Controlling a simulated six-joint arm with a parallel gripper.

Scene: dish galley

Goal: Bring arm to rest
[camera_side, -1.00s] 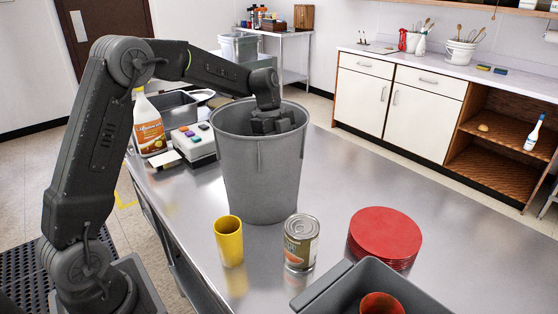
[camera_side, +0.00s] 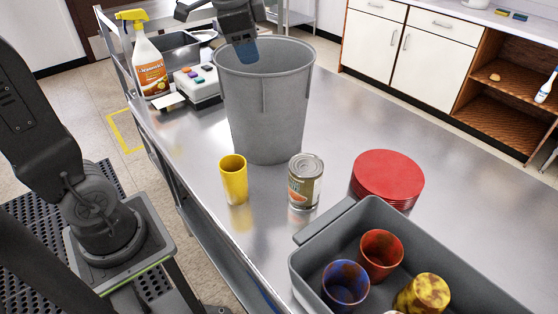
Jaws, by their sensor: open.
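My gripper (camera_side: 238,26) is at the top of the side view, above the rim of the tall grey bin (camera_side: 264,118). It is open. A small blue piece (camera_side: 246,50) shows just below it against the bin's inner wall. I cannot tell whether that is a separate object or whether it touches the gripper. The bin stands upright on the steel table, and its bottom is hidden. The upper part of my arm runs out of the picture.
A yellow cup (camera_side: 233,180), a can (camera_side: 304,183) and a stack of red plates (camera_side: 387,178) stand in front of the bin. A grey tub (camera_side: 308,262) at front right holds several cups. A spray bottle (camera_side: 149,62) and a button box (camera_side: 197,86) are behind left.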

